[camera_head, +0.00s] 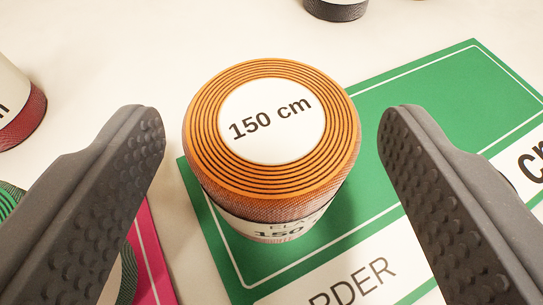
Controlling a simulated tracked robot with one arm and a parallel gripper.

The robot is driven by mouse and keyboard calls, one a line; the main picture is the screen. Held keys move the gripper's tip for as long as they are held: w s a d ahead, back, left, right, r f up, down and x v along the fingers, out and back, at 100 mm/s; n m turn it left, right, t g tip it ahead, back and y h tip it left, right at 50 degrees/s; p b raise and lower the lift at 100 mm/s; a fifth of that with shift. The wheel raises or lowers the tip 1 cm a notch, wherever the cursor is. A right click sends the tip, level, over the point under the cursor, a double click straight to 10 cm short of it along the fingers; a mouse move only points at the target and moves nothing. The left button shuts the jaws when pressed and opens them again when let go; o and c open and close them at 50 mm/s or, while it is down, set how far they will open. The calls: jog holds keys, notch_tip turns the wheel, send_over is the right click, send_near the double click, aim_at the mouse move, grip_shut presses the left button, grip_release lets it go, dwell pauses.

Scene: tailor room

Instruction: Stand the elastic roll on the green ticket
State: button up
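The elastic roll (273,190) is an orange-brown cylinder with a white "150 cm" label on its top. It stands upright on the left part of the green ticket (421,96), close to the ticket's left edge. The ticket is green with a white border line and white lettered patches. My gripper (268,138) is open, with one dark finger on each side of the roll and a visible gap on both sides. The roll's lower front shows part of a printed label, and the ticket under it is hidden.
A dark red roll (24,118) stands at the left edge. A black roll (336,10) is cut off at the top. A pink ticket (150,255) with a green roll (126,275) lies at lower left, partly behind my left finger. The pale table is clear at upper left.

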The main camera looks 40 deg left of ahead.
jog(key=shift+r, duration=0.15)
jog(key=p+v, duration=0.1)
jog(key=v, duration=1.1)
jog(key=shift+p, duration=0.35)
